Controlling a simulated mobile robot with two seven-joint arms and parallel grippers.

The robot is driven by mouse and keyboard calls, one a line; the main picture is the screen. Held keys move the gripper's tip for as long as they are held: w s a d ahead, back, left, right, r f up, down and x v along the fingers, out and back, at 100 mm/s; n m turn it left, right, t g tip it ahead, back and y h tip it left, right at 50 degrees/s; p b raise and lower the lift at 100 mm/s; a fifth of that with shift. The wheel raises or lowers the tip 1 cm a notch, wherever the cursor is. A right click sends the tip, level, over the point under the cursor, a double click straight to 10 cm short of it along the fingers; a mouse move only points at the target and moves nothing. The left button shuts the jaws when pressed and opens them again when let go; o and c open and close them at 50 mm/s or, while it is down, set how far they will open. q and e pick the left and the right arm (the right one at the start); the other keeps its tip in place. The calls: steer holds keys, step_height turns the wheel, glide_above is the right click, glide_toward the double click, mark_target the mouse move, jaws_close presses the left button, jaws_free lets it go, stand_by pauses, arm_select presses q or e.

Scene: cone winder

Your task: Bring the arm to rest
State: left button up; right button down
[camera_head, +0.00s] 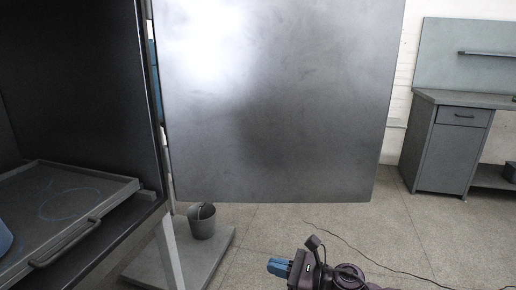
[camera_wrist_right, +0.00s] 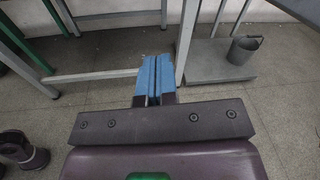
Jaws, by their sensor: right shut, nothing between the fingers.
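My right gripper (camera_head: 279,267) shows at the bottom of the head view, low in front of the open cabinet door. Its blue fingers are together, with nothing between them. In the right wrist view the same blue fingertips (camera_wrist_right: 154,76) touch each other over the floor. My left gripper is in neither view.
A large grey metal door (camera_head: 275,110) stands open, hinged on a dark cabinet (camera_head: 75,80). A tray with a handle (camera_head: 100,185) is inside. A bucket (camera_head: 202,221) sits on a low platform (camera_head: 222,250). A cable (camera_head: 375,262) lies on the floor. A desk (camera_head: 440,155) stands at right.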

steer(key=s+d+f+m+t+h, duration=0.25)
steer(key=s+d+m, duration=0.45)
steer(key=s+m, duration=0.4)
steer(key=s+d+f+m+t+h, duration=0.2)
steer(key=s+d+f+m+h, duration=0.2)
steer(key=s+d+m, duration=0.55)
steer(key=s+d+f+m+t+h, duration=0.2)
steer(key=s+d+f+m+h, duration=0.2)
steer(key=s+m, duration=0.95)
steer(key=s+d+r+m+g+h, duration=0.1)
steer(key=s+d+m+g, duration=0.1)
steer(key=s+m, duration=0.3)
steer(key=s+d+r+m+g+h, duration=0.2)
steer(key=s+m, duration=0.2)
steer(key=s, duration=0.3)
arm_select(q)
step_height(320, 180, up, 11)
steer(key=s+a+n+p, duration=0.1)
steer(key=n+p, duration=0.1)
steer(key=p, duration=1.6)
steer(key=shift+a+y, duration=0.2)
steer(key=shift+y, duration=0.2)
arm_select(e)
step_height(320, 180, up, 11)
steer(key=a+m+t+h, duration=0.1)
steer(key=m+t+h, duration=0.1)
steer(key=m, duration=0.5)
steer(key=shift+a+f, duration=0.15)
steer(key=shift+a, duration=0.2)
steer(key=shift+h, duration=0.25)
